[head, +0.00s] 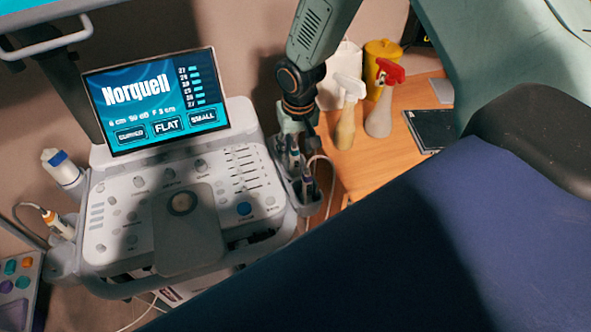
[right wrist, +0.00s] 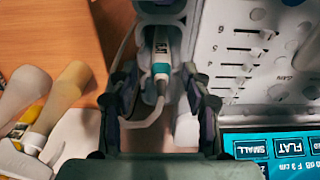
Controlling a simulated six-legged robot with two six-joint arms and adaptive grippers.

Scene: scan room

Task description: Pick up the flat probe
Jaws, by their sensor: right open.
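My right gripper (head: 298,148) is open and comes down from above at the probe holder (head: 308,208) on the right side of the ultrasound machine. In the right wrist view a probe with a white body and a teal band (right wrist: 161,66) stands in the holder between the two open fingers. The fingers look apart from it. Its cable loops below it. In the head view the probes in this holder are partly hidden by the gripper, and I cannot tell their shapes. Another probe with an orange band (head: 57,224) rests at the machine's left side. My left gripper is not in view.
The machine's screen (head: 156,100) shows CURVED, FLAT and SMALL. Spray bottles (head: 379,114) and a yellow container (head: 383,52) stand on the wooden table (head: 385,160) to the right. A dark blue couch (head: 440,240) fills the lower right. A blue-capped bottle (head: 62,168) is at left.

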